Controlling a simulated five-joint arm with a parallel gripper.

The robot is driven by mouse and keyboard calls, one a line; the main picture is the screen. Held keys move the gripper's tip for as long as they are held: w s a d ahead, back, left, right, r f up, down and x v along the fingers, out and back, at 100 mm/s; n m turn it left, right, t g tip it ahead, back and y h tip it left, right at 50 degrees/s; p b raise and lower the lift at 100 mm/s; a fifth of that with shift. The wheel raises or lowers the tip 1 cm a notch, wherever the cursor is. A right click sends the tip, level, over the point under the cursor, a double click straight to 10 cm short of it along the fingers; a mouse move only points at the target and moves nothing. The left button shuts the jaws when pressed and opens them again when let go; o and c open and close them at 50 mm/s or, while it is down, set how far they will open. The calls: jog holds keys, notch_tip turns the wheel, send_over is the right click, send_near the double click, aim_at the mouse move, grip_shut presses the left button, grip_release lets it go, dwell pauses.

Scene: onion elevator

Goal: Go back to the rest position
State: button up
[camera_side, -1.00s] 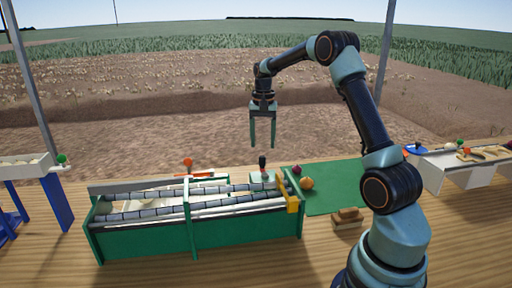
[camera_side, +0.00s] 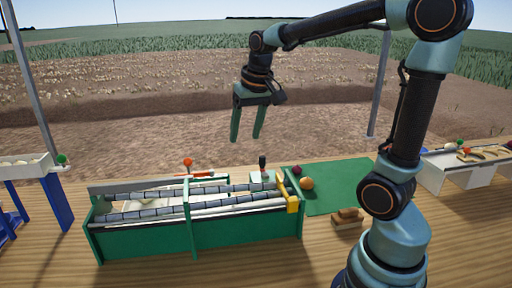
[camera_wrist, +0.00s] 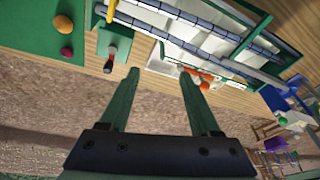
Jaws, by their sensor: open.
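My gripper (camera_side: 246,138) is open and empty in the side view. It hangs with its fingers pointing down, well above the table and behind the green roller conveyor (camera_side: 146,239). In the wrist view my gripper (camera_wrist: 158,82) shows two green fingers spread apart with nothing between them. The conveyor's rollers (camera_wrist: 205,22) show at the top of that view.
A green mat (camera_side: 338,184) holds an orange ball (camera_side: 306,183) and a dark red ball (camera_side: 296,170). A black-knobbed lever (camera_side: 262,163) stands beside the conveyor. A brown block (camera_side: 347,216) lies in front of the mat. The air around my gripper is clear.

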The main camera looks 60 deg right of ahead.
jog(key=s+a+f+n+t, duration=0.1)
jog(key=s+a+n+t, duration=0.1)
jog(key=s+a+n, duration=0.3)
jog(key=s+a, duration=0.3)
jog(key=a, duration=0.1)
jog(key=shift+s+y, duration=0.3)
jog(key=shift+y, duration=0.1)
jog(key=shift+c, duration=0.2)
